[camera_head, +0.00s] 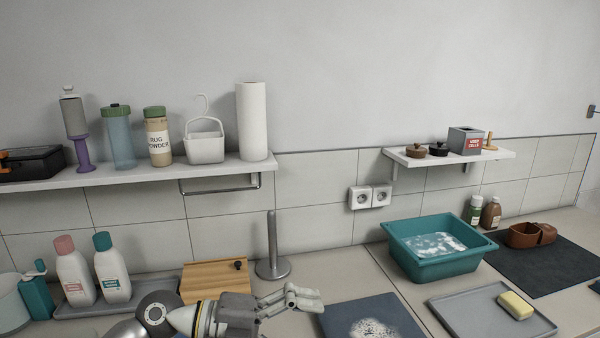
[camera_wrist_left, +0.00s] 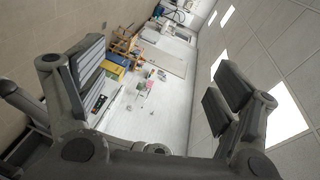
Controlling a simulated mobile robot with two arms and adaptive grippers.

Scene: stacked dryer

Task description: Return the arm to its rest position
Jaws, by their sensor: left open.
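My left arm comes in low at the left of the head view, with its grey left gripper (camera_head: 306,298) pointing right above the counter's front part. The gripper holds nothing and is apart from the things around it. In the left wrist view the left gripper (camera_wrist_left: 155,95) shows its two padded fingers spread wide, with nothing between them. Behind them is a tilted view of the room. My right gripper is in neither view.
A steel upright stand (camera_head: 273,262) and a wooden box (camera_head: 214,282) stand close behind the gripper. A dark blue mat (camera_head: 350,309) lies to its right. A teal basin (camera_head: 420,262) with suds, a grey tray (camera_head: 470,312) and a yellow sponge (camera_head: 515,305) are further right. A shelf (camera_head: 130,176) hangs above.

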